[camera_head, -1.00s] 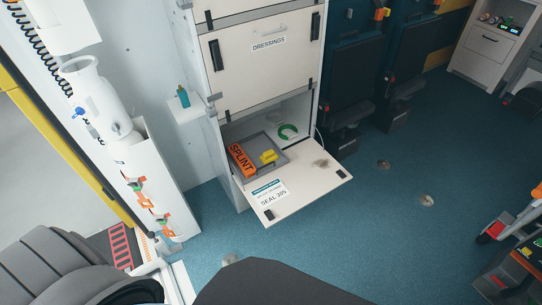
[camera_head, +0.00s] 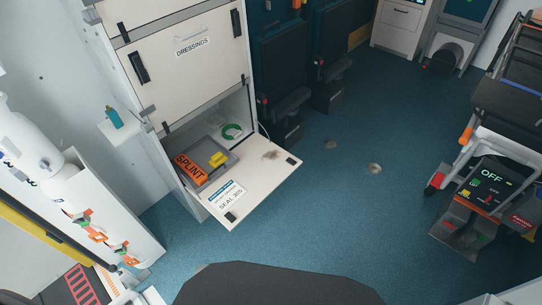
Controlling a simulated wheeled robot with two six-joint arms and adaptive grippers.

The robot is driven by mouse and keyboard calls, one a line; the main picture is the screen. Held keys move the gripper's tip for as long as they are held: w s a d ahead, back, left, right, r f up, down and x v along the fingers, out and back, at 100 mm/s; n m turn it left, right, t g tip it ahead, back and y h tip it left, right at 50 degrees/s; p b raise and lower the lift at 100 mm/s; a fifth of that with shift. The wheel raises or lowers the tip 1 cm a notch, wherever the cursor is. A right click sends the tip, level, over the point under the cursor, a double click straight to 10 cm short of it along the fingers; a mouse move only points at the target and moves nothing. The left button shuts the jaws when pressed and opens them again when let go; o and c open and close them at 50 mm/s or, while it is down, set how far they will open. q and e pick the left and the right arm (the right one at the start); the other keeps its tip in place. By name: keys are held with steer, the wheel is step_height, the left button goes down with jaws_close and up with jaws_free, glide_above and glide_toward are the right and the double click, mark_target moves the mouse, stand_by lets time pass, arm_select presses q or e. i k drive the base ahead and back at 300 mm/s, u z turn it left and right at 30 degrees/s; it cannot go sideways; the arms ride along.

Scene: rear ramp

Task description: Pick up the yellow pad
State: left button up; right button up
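The yellow pad (camera_head: 218,159) is a small blocky yellow piece lying in a grey tray (camera_head: 225,171) in the lowest compartment of the white cabinet. An orange pack marked SPLINT (camera_head: 190,169) lies at the tray's left side, close to the pad. Neither of my grippers is in view.
A closed DRESSINGS door (camera_head: 190,65) is above the open compartment. A green ring (camera_head: 232,131) lies deeper inside. Dark folded seats (camera_head: 285,75) stand right of the cabinet. A stretcher (camera_head: 500,130) is at the right. Blue floor (camera_head: 330,215) before the flap is clear.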

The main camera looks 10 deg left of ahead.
mark_target(218, 158)
steer(key=z, duration=0.4)
steer(key=i, duration=1.65)
steer(key=u, duration=0.75)
steer(key=i, duration=0.25)
steer(key=u, duration=0.2)
